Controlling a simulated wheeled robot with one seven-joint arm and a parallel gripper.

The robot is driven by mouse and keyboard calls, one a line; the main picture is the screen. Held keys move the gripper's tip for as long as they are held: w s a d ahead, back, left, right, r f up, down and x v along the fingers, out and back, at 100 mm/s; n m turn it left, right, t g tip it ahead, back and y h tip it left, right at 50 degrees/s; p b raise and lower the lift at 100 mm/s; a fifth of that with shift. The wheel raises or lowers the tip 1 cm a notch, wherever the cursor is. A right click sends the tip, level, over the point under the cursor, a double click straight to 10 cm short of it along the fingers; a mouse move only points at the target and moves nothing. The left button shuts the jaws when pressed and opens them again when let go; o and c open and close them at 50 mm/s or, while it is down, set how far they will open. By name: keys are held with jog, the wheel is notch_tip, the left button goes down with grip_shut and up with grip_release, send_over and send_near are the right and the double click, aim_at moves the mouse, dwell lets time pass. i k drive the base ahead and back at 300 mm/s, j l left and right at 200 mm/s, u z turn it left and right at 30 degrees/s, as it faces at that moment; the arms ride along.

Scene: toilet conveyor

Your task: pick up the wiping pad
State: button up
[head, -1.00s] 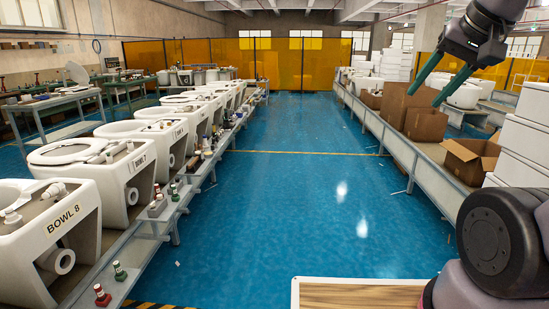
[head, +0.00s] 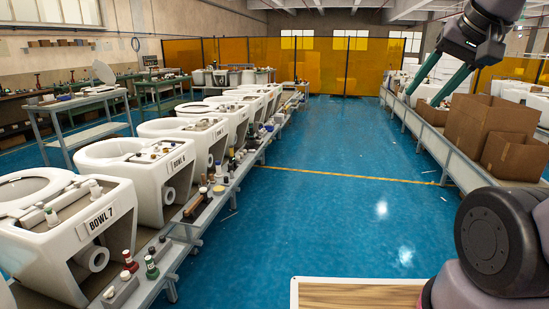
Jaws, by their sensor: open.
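I cannot pick out the wiping pad for certain among the small items in the head view. Several small items lie along the ledge of the left conveyor (head: 218,205), including a brown block (head: 195,204), a grey block (head: 121,293) and small bottles. My gripper (head: 424,98) is raised at the upper right, with its two green fingers apart and nothing between them. It is far from the items on the left ledge.
White toilet bowls line the left conveyor, with the one marked BOWL 7 (head: 101,217) nearest. Cardboard boxes (head: 489,127) sit on the right conveyor. The blue floor (head: 330,210) between the conveyors is clear.

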aim_at(228, 183)
jog(key=i+u, duration=0.1)
jog(key=i, duration=0.6)
jog(key=i+l, duration=0.15)
jog(key=i, duration=0.5)
jog(key=i+j+u, duration=0.15)
jog(key=i+u, duration=0.75)
jog(key=i+j+u, duration=0.2)
jog(key=i, duration=0.3)
jog(key=l, duration=0.1)
